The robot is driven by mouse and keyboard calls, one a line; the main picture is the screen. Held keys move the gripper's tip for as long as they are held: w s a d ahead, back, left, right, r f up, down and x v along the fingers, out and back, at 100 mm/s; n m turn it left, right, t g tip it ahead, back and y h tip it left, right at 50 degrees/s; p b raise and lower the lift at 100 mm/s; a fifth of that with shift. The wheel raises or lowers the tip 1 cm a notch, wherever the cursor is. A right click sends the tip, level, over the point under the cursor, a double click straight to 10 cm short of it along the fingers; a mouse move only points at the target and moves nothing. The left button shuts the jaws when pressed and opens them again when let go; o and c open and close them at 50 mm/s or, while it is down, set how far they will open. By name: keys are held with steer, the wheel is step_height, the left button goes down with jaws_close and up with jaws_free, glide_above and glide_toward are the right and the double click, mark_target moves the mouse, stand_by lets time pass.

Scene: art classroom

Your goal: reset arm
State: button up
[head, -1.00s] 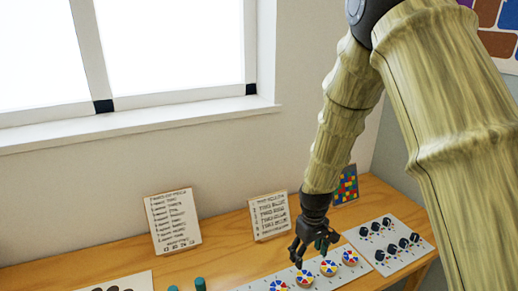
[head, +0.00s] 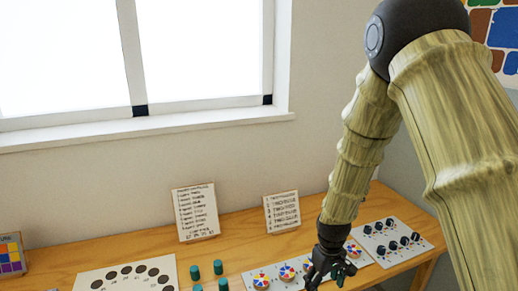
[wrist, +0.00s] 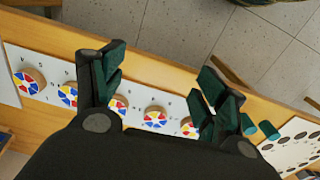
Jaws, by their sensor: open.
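My gripper (head: 330,266) hangs at the lower right of the head view, over the front part of the wooden table (head: 238,244). In the wrist view my gripper (wrist: 165,92) has its two dark green-padded fingers spread wide with nothing between them. Below and beyond the fingers is a white strip with round discs in red, blue, yellow and white, such as this disc (wrist: 155,117). The fingers hide part of the strip. My arm comes down from the upper right.
Two text cards (head: 195,212) (head: 282,212) lean against the wall. Dark green cylinders (head: 218,267) stand left of the disc strip. A white board with dark knobs (head: 391,240) lies at right, a sheet with dark circles (head: 127,279) at left. A colored-square card (head: 11,254) stands far left.

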steer(key=s+d+f+m, duration=0.1)
steer(key=s+f, duration=0.7)
steer(key=f, duration=0.3)
steer(key=s+f+m, duration=0.1)
steer(key=s+f, duration=0.3)
steer(key=s, duration=0.5)
steer(key=s+d+f+m, duration=0.1)
steer(key=s+f, duration=0.4)
steer(key=s, duration=0.4)
steer(key=s+d+f+m, duration=0.1)
steer(key=s+f, duration=0.3)
steer(key=s, duration=0.5)
steer(key=shift+d+f+m, duration=0.2)
steer(key=shift+m, duration=0.3)
steer(key=shift+w, duration=0.1)
